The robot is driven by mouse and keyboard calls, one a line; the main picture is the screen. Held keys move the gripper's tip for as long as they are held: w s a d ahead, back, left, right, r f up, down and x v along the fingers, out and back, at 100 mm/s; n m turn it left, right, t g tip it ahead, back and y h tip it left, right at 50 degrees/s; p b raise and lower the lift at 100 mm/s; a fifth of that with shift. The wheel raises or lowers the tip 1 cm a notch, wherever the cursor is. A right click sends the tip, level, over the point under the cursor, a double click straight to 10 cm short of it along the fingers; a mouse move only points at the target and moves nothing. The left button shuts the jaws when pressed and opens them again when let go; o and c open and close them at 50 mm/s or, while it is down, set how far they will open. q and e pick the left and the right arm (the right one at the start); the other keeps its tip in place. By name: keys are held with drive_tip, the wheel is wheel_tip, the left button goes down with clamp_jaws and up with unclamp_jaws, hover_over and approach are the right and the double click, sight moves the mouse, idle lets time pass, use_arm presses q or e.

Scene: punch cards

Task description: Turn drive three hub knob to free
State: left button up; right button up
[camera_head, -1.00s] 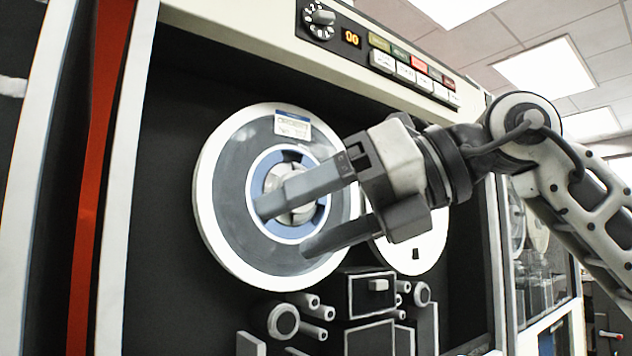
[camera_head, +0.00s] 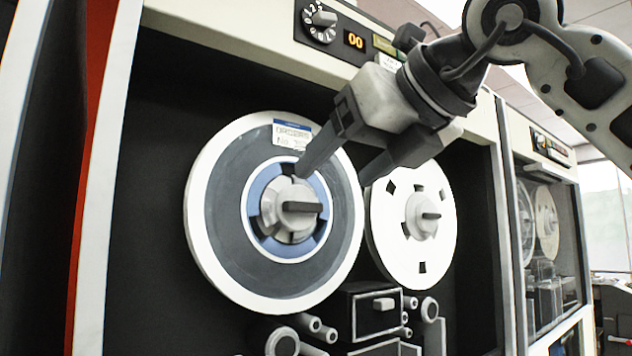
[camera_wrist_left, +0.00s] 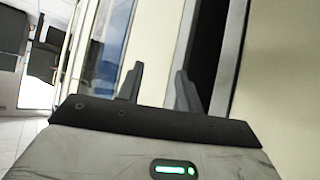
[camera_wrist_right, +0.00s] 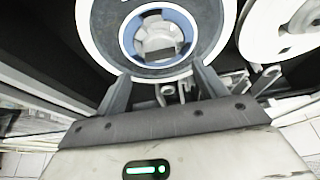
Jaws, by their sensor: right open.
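The left tape reel (camera_head: 225,215) is a white-rimmed disc with dark tape and a blue hub ring. At its centre is a silver hub knob (camera_head: 290,222) with a dark grip bar, lying about level. The knob also shows in the right wrist view (camera_wrist_right: 158,42), beyond the fingertips. My right gripper (camera_head: 334,176) is open and empty, in front of the reel's upper right, clear of the knob. It also shows open in the right wrist view (camera_wrist_right: 160,76). My left gripper (camera_wrist_left: 158,70) is open and empty beside a cream cabinet panel.
A white right reel (camera_head: 408,255) with its own hub knob (camera_head: 422,215) is beside the left one. Above are a rotary selector (camera_head: 322,18) and a "00" display (camera_head: 355,41). Rollers and a black head block (camera_head: 372,310) stick out below the reels.

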sight(305, 201)
drive_tip(key=p+x, duration=0.1)
drive_tip(key=x, duration=0.5)
drive_tip(key=shift+w+a, duration=0.1)
drive_tip(key=shift+c, duration=0.3)
drive_tip(key=c, duration=0.9)
